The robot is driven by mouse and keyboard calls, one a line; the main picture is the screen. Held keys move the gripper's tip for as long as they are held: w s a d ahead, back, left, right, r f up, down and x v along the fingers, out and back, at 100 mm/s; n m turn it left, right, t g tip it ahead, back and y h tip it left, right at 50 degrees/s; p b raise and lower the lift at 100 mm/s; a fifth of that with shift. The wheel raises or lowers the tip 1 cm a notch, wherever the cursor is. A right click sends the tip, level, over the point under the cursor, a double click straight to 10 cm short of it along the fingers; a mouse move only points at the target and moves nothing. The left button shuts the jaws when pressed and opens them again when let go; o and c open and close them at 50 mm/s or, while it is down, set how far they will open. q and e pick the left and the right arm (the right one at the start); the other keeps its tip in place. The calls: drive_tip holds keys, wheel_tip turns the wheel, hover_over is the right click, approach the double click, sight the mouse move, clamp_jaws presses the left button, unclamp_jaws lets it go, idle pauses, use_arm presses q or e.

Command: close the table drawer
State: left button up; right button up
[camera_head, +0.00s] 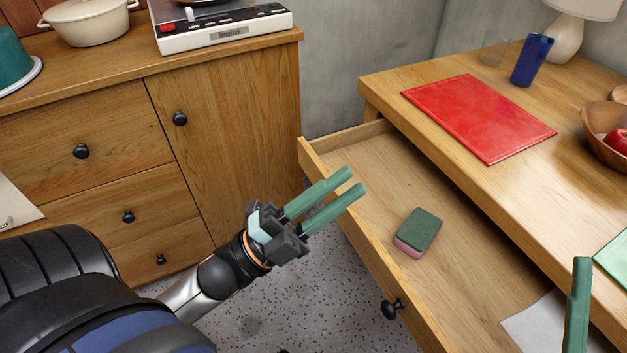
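The wooden table drawer (462,235) is pulled well out from under the table (460,158). Its front panel (345,235) runs diagonally and carries a black round knob (392,308). My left gripper (354,181) has two green fingers with a gap between them and nothing held. In the picture its fingertips overlap the far part of the drawer front; I cannot tell whether they touch it. One green finger of my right gripper (578,305) shows at the lower right, in front of the drawer and table edge; its other finger is not visible.
A green and pink sponge (418,231) and a white sheet (540,325) lie in the drawer. A red board (477,116), blue cup (531,60), lamp (566,38) and fruit bowl (600,150) are on the table. A wooden cabinet (236,150) stands left. Speckled floor lies between.

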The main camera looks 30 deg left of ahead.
use_arm(q)
drive_tip(key=a+f+m, duration=0.2)
drive_tip(key=f+m, duration=0.1)
drive_tip(key=a+f+m+g+y, duration=0.1)
drive_tip(key=a+f+m, duration=0.1)
drive_tip(key=a+m, duration=0.1)
drive_tip(key=w+a+f+m+g+y, duration=0.1)
drive_tip(key=a+f+m, duration=0.1)
drive_tip(key=f+m, duration=0.1)
drive_tip(key=shift+a+f+p, duration=0.2)
drive_tip(key=shift+f+p, duration=0.1)
drive_tip(key=shift+p, duration=0.05)
clamp_jaws()
drive_tip(key=s+a+f+m+g+y, duration=0.25)
drive_tip(key=a+f+m, duration=0.45)
drive_tip(key=a+m, duration=0.45)
approach(322, 175)
drive_tip(key=shift+y, duration=0.25)
drive_tip(key=shift+b+x, duration=0.95)
drive_tip(key=shift+x, duration=2.45)
use_arm(e)
drive_tip(key=shift+s+a+r+n+y, duration=0.1)
drive_tip(key=shift+s+r+n+y, duration=0.1)
drive_tip(key=shift+s+n+y, duration=0.5)
use_arm(q)
drive_tip(key=shift+s+d+r, duration=0.1)
drive_tip(key=shift+d+r, duration=0.05)
use_arm(e)
drive_tip(key=shift+w, duration=0.15)
